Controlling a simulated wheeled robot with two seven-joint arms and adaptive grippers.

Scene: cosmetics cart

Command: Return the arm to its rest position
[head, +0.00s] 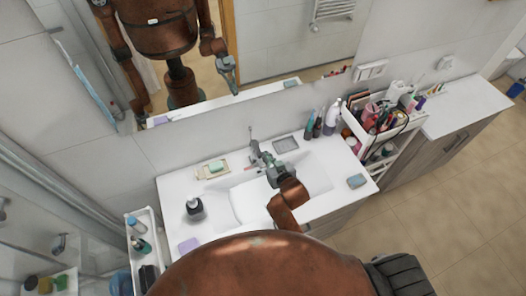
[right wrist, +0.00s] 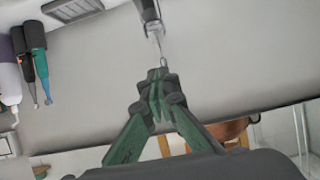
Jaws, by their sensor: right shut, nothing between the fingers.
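My right arm reaches up from the bottom of the head view over the white sink counter (head: 325,207). My right gripper (head: 262,155) is over the back of the basin, near the mirror wall. In the right wrist view its green fingers (right wrist: 159,82) meet at the tips, with nothing between them. A slim dark object with a metal tip (right wrist: 155,28) appears just beyond the fingertips; I cannot tell whether they touch. My left gripper is not directly in view.
A soap dish (head: 213,170) and dark bottle (head: 195,208) stand left of the basin. A grey dish (head: 286,144), upright toothbrushes (head: 318,127) and a white bottle (head: 332,117) stand at the back right. A loaded cosmetics cart (head: 352,122) is farther right. The mirror (head: 280,40) reflects me.

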